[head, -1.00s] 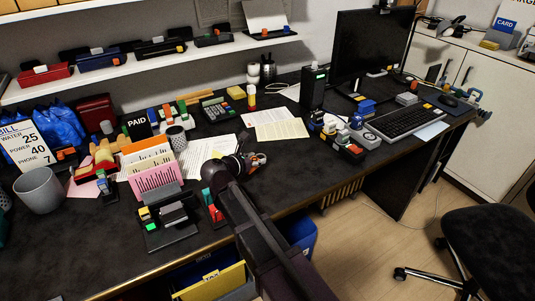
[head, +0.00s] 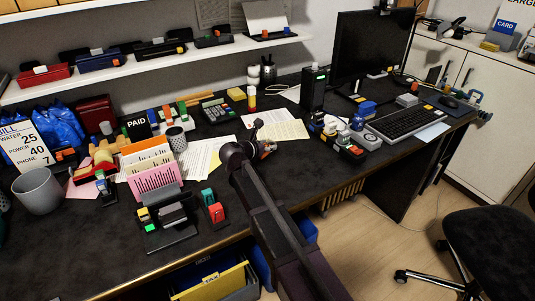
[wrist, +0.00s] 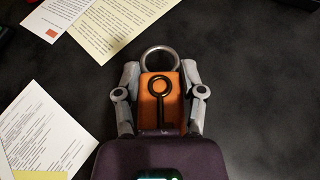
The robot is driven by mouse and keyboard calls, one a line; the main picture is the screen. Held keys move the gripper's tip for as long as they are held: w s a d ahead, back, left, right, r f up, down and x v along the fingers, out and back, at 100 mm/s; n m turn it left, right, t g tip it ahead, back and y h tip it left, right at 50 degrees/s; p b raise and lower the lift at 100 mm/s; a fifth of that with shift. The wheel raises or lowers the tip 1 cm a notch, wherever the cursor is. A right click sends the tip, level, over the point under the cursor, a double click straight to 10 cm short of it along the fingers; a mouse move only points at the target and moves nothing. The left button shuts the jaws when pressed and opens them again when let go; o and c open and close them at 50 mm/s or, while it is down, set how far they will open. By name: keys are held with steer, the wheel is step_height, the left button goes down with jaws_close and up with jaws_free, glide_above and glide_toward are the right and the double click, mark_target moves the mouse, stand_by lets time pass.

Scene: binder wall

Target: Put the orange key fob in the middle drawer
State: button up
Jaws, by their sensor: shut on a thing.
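The orange key fob (wrist: 173,88) is in my gripper (wrist: 160,75) in the wrist view, clasped between both fingers. It has a dark key-shaped mark on its face and a metal ring at its far end. In the head view my gripper (head: 264,146) is over the desk beside the white and cream papers, with the fob mostly hidden by my arm. An open drawer (head: 246,289) with a yellow folder shows below the desk's front edge at the bottom. I cannot tell which drawer it is.
On the desk (head: 95,255) stand a pink file holder (head: 157,180), a black stamp rack (head: 168,238), a grey cup (head: 38,190) and a keyboard (head: 403,121). A blue bin (head: 307,229) is under the desk. An office chair (head: 490,240) is at right. The desktop right of my arm has bare room.

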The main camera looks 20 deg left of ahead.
mark_target(267, 158)
steer(key=shift+f+b, duration=1.75)
steer(key=shift+f, duration=0.15)
steer(key=o, duration=1.1)
steer(key=shift+o, duration=0.2)
steer(key=shift+r, duration=0.25)
steer(key=p+v, duration=0.4)
steer(key=v, duration=0.6)
steer(key=shift+s+r, duration=0.15)
steer(key=shift+s, duration=0.05)
steer(key=shift+p+v, duration=0.35)
steer(key=shift+v, duration=0.4)
